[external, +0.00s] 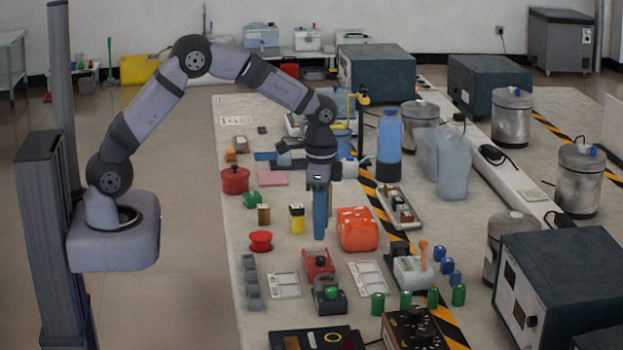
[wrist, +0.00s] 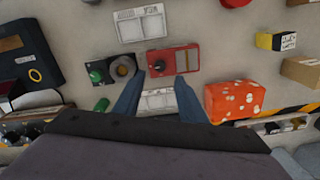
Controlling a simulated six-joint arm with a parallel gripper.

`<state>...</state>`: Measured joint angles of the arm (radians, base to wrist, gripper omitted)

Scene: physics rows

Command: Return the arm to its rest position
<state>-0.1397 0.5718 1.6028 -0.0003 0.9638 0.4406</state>
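My arm (external: 155,105) rises from its base at the left, bends at a high elbow and reaches out over the table. In the external view the fingers overlap, so the gap is hidden.
The table (external: 235,215) is crowded. A tall blue bottle (external: 389,145) stands behind. The floor between base and table is clear.

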